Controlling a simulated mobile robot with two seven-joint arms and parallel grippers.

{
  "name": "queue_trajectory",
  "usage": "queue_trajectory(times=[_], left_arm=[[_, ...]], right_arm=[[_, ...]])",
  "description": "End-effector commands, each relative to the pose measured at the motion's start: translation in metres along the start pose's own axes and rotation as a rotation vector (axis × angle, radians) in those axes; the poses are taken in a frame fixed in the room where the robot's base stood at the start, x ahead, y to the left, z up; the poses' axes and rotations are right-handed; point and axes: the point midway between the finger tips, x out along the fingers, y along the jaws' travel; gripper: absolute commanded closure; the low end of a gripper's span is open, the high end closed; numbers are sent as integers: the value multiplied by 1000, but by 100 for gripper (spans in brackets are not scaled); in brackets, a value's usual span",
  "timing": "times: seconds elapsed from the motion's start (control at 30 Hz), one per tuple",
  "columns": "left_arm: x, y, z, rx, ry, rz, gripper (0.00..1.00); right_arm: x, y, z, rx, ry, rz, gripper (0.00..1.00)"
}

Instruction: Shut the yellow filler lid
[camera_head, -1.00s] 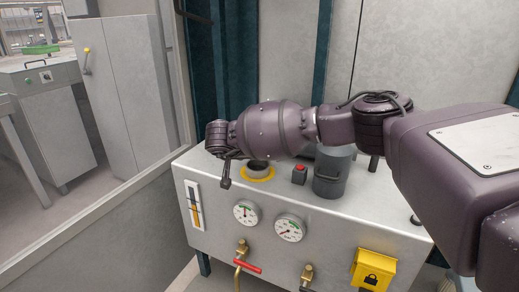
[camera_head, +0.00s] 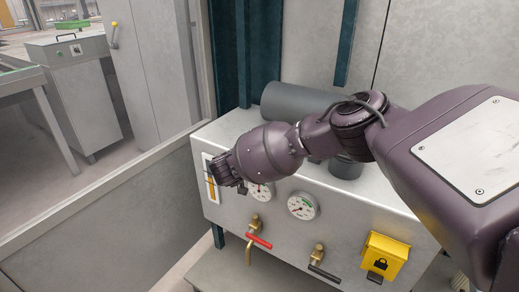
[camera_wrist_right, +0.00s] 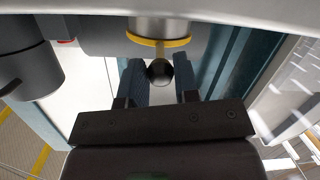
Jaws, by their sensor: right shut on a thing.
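In the right wrist view, the yellow rim (camera_wrist_right: 160,42) edges a round metal part. A short stem ends in a dark ball knob (camera_wrist_right: 159,72) in front of it. My right gripper (camera_wrist_right: 159,82) has a finger on each side of that knob and is shut on it. In the head view, my right gripper (camera_head: 226,173) is at the front left edge of the tank's top. My wrist and forearm hide the filler opening and the lid there, so the lid's angle cannot be told. My left gripper is not in view.
The grey tank (camera_head: 228,222) carries a dial gauge (camera_head: 303,205), a red-handled valve (camera_head: 258,240) and a yellow lock box (camera_head: 382,258). A grey cylinder (camera_head: 297,102) lies at its back. A framed partition (camera_head: 95,195) stands on the left.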

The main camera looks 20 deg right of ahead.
Motion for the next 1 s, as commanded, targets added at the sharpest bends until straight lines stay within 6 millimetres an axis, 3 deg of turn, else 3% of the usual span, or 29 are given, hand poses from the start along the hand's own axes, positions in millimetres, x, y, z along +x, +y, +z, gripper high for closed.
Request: queue_trajectory(times=[0.37,0.4,0.53,0.83,1.0], left_arm=[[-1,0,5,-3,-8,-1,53],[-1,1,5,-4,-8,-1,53],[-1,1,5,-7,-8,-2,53],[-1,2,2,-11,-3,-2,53],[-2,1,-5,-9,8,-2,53]], right_arm=[[1,-2,11,-11,-7,-4,100],[1,-2,11,-11,-7,-5,67],[1,-1,10,-10,-7,-4,47],[-1,-1,6,-6,-3,-2,46],[-18,-1,4,-5,-2,-6,46]])
